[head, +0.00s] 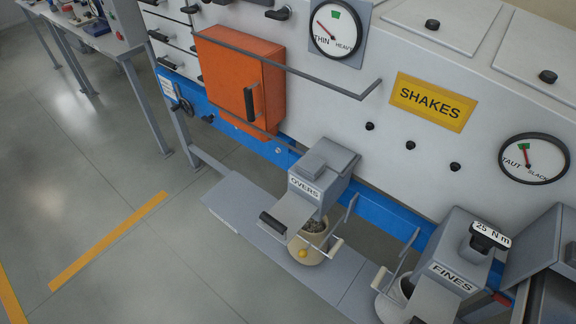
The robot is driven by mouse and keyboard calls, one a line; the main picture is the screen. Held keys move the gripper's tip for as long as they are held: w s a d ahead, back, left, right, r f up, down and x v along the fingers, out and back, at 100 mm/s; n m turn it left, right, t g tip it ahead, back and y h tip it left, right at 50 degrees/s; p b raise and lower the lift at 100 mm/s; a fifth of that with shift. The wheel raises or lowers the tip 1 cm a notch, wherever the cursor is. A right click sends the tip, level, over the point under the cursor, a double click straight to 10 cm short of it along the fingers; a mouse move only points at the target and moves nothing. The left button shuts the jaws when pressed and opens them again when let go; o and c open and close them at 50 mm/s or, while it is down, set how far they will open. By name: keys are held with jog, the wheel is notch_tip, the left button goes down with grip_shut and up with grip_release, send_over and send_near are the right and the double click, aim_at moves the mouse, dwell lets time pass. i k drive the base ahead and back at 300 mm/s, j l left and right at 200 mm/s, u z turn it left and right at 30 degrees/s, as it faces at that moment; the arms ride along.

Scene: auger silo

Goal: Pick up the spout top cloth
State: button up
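Another pale bucket (390,304) is beside the FINES spout, partly cut off. My gripper is not in view.
An orange cabinet (238,78) with a black handle and a grey rail (290,68) project from the machine. A low grey shelf (245,214) runs beneath the spouts. A bench (90,35) stands at the upper left. The floor (110,150) at left is clear, with yellow lines.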

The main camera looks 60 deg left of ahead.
aim_at(310, 166)
jog(key=u, duration=2)
jog(key=i+j+z, duration=0.15)
jog(key=i+j, duration=0.6)
jog(key=i, duration=0.15)
jog(key=k+j+z, duration=0.15)
jog(key=i, duration=0.05)
